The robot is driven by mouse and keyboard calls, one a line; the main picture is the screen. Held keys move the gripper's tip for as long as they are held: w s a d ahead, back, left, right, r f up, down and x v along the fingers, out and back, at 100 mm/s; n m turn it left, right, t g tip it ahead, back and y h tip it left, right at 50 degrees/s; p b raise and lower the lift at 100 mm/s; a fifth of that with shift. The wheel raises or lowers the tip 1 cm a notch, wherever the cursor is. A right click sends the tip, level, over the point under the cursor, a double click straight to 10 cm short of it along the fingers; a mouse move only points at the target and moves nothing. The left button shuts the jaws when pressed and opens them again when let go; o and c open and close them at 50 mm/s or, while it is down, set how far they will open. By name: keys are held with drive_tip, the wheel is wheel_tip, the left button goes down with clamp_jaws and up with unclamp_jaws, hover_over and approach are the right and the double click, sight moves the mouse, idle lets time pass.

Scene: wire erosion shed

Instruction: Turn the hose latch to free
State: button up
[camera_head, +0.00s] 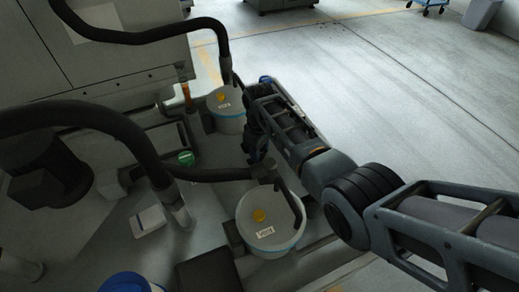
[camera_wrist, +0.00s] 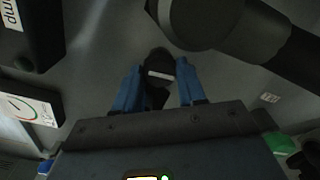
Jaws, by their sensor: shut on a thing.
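My gripper (camera_head: 256,153) points down at the machine's side, just behind the black hose that runs to the nearer white drum. In the wrist view its two blue fingers (camera_wrist: 159,88) stand on either side of a dark, narrow piece with a pale stripe, which I take to be the hose latch (camera_wrist: 158,62). The fingers are shut on it; the exact contact is dim. The latch's setting cannot be read. In the head view the latch is hidden by my gripper and arm. A thick dark hose end (camera_wrist: 215,22) lies just beyond the fingers in the wrist view.
The nearer white drum (camera_head: 250,238) with a yellow cap stands below my gripper; another drum (camera_head: 228,124) stands behind. Black hoses (camera_head: 75,115) arch from the grey machine (camera_head: 110,65) at left. A green cap (camera_head: 186,158) is left of my gripper. Open floor (camera_head: 400,90) lies right.

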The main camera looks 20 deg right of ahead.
drive_tip(key=shift+d+m, duration=0.1)
drive_tip(key=shift+m, duration=0.2)
drive_tip(key=o, duration=0.8)
drive_tip(key=shift+r, duration=0.1)
wheel_tip(320, 180, up, 8)
drive_tip(key=shift+f+p, duration=0.2)
drive_tip(key=shift+p, duration=0.2)
